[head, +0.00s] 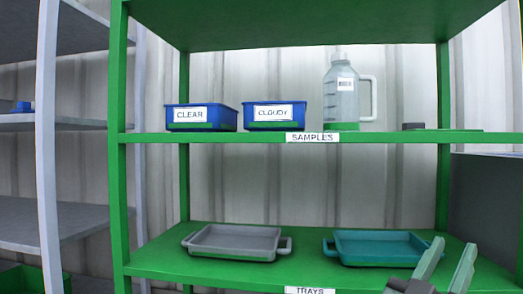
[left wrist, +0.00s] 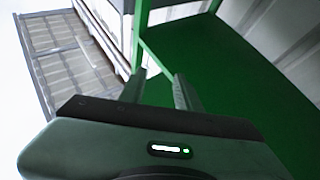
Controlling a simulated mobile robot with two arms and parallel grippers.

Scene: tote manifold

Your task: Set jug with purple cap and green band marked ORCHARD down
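No jug with a purple cap and ORCHARD marking can be made out. One translucent grey jug (head: 342,98) stands upright on the green shelf marked SAMPLES in the head view. It has a pale handle on its right, a small label too fine to read, a green band at its base and a pale cap. My left gripper (head: 453,245) is at the lower right, in front of the TRAYS shelf and below and right of the jug. Its fingers are apart with nothing between them; the left wrist view (left wrist: 161,75) shows the same. My right gripper is not in view.
Blue bins marked CLEAR (head: 225,117) and CLOUDY (head: 285,113) stand left of the jug. A flat dark item (head: 414,126) lies to its right. A grey tray (head: 236,241) and a teal tray (head: 380,247) sit on the lower shelf. Green posts flank the shelves.

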